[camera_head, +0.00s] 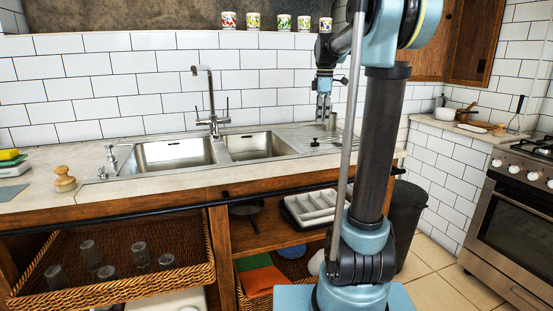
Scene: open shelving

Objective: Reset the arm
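My arm rises in the right half of the view from my base at the bottom. It bends over at the top edge, where part of it is cut off. My gripper (323,112) hangs pointing down, in front of the white tile wall and over the right end of the sink counter. Its fingers look close together and small, and I cannot tell whether they are open or shut. I see nothing held in it. A small grey cylinder (333,121) shows on the counter just below and right of the fingers.
A double sink (172,153) with a tap (212,115) is set in the counter. Several patterned cups (253,21) stand on the ledge above. Below are a wicker tray (120,285) of glasses and a white rack (312,207). A stove (515,225) stands at right.

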